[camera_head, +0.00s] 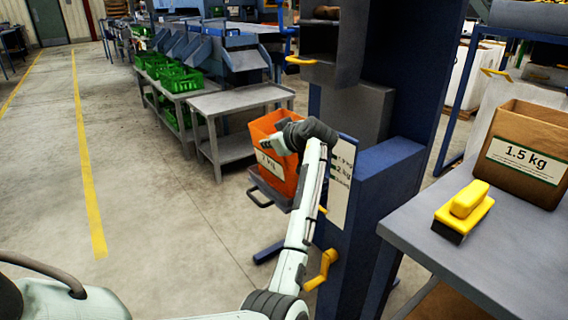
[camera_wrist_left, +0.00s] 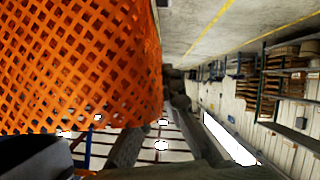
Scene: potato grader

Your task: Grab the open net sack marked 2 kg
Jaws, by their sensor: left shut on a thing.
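The orange net sack (camera_head: 288,180) marked 2 kg stands open and upright on a small grey shelf (camera_head: 270,183) at the blue machine. Its white label faces the front left. My left gripper (camera_head: 276,143) is at the sack's upper rim and is shut on the sack. The arm and gripper hide part of the sack's right side and rim. In the left wrist view the orange mesh (camera_wrist_left: 75,65) fills the left side, close to the camera. My right gripper is not in view.
The blue machine column (camera_head: 378,180) with a yellow crank (camera_head: 322,268) stands right beside the sack. Open floor lies to the left.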

